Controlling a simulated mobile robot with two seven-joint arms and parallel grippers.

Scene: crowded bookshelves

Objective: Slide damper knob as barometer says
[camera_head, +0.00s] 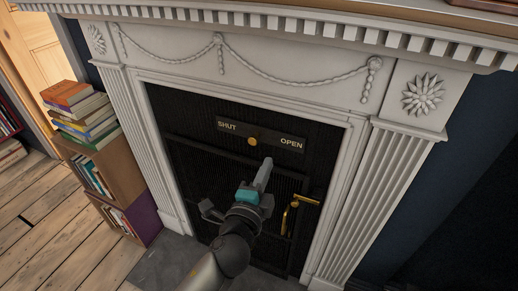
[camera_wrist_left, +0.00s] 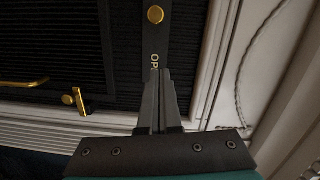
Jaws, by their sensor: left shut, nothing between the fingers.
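The damper knob (camera_head: 252,141) is a round brass knob on a dark plate (camera_head: 270,138) in the black fireplace front. The plate reads SHUT at its left end and OPEN at its right end. The knob sits between the two words, somewhat left of the plate's middle. My left gripper (camera_head: 266,164) is shut and empty, below and right of the knob, apart from it in the picture. In the left wrist view the knob (camera_wrist_left: 155,15) is beyond the closed fingertips (camera_wrist_left: 160,72), which overlap the OPEN lettering. I cannot tell if they touch the plate. The barometer and right gripper are not in view.
A brass handle (camera_head: 294,207) sits on the black front, right of my left arm. A white carved mantel (camera_head: 360,105) surrounds the front. Books (camera_head: 80,118) are stacked on a small bookcase at the left. Wooden floor (camera_head: 45,215) is open at lower left.

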